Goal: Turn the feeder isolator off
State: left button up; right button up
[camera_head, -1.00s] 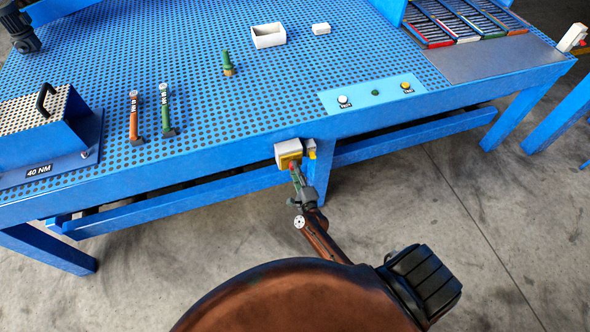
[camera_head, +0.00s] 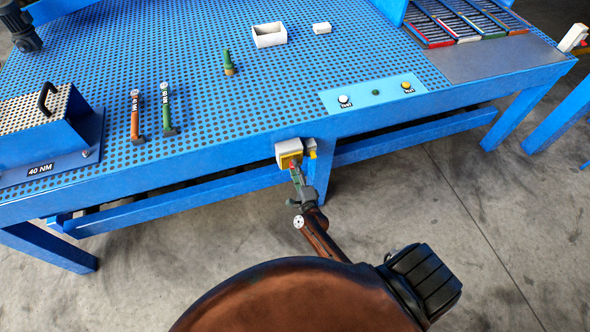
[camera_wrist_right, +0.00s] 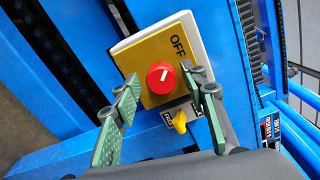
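The feeder isolator (camera_head: 286,149) is a white box with a yellow face on the front edge of the blue bench. In the right wrist view its yellow plate (camera_wrist_right: 148,52) carries the word OFF and a round red knob (camera_wrist_right: 162,78) with a short white mark. The mark is tilted and not in line with the word OFF. My right gripper (camera_head: 295,170) is at the isolator's face. In the wrist view its green-padded fingers (camera_wrist_right: 164,80) are open, one on each side of the knob, with gaps visible. My left gripper is not in view.
A yellow tab (camera_wrist_right: 180,121) with a small label sits just below the knob, near the right finger. Above, the perforated bench holds a button panel (camera_head: 372,95), two torque wrenches (camera_head: 166,108) and a blue 40 NM block (camera_head: 40,125). Floor in front is clear.

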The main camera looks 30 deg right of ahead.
jog(key=v, duration=1.2)
jog(key=shift+r, duration=0.1)
dwell(0.4)
jog(key=s+a+f+n+g+y, duration=0.1)
jog(key=s+f+n+g, duration=0.2)
jog(key=s+f+n, duration=0.5)
jog(key=s+a+f+n+g+y, duration=0.2)
jog(key=s+f+g, duration=0.15)
jog(key=f, duration=0.85)
jog(key=s+a+f+n+g+y, duration=0.1)
jog(key=s+f+n+g, duration=0.1)
jog(key=s+f+n, duration=0.65)
jog(key=s+d+f+n+g, duration=0.1)
jog(key=s+f, duration=0.3)
jog(key=s, duration=0.5)
jog(key=s+d+f+n+g, duration=0.1)
jog(key=s+f+n+g, duration=0.2)
jog(key=s, duration=0.6)
jog(key=s+d+f+n+g, duration=0.1)
jog(key=s+f+n+g, duration=0.1)
jog(key=s+f+g, duration=0.2)
jog(key=shift+s+f, duration=0.55)
jog(key=shift+s, duration=0.25)
jog(key=shift+s+f, duration=0.55)
jog(key=shift+s, duration=0.25)
jog(key=shift+s+f, duration=0.5)
jog(key=shift+s, duration=0.3)
